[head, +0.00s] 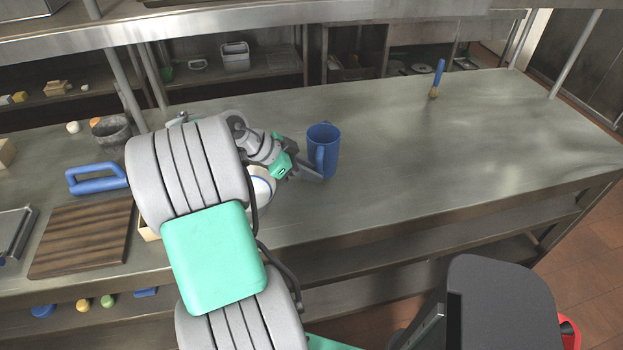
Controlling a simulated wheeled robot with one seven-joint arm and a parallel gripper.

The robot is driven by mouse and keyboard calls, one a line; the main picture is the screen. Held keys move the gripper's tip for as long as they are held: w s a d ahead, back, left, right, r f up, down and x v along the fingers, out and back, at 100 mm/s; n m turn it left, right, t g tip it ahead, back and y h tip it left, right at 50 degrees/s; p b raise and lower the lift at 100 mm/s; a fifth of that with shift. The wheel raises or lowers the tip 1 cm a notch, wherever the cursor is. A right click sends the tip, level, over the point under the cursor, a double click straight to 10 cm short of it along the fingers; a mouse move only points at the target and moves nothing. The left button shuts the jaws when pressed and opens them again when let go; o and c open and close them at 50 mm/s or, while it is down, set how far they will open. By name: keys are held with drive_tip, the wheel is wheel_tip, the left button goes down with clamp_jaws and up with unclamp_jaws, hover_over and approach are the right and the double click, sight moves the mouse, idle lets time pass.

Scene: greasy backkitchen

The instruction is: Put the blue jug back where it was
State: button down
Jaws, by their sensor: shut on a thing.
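The blue jug (331,139) is upright over the middle of the steel counter (440,150). Its open top faces up and its handle is on the near side. My gripper (316,172) reaches in from the left and is shut on the jug at its handle. The fingertips are small in this view, and the exact grip is hard to make out. I cannot tell whether the jug's base touches the counter or is slightly above it.
A brush with a blue handle (438,76) is at the back right. A striped wooden board (84,238), a blue handled tool (96,180) and a grey pot (111,132) are at left. A white round thing (262,187) is partly hidden by my arm. The counter's right side is clear.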

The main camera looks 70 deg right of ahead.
drive_tip(key=f, duration=0.3)
drive_tip(key=shift+d+f+p, duration=0.2)
drive_tip(key=shift+p, duration=0.1)
drive_tip(key=shift+f, duration=0.15)
drive_tip(key=shift+f+b, duration=0.15)
drive_tip(key=shift+b, duration=0.15)
drive_tip(key=c, duration=1.3)
unclamp_jaws()
drive_tip(key=shift+c, duration=0.2)
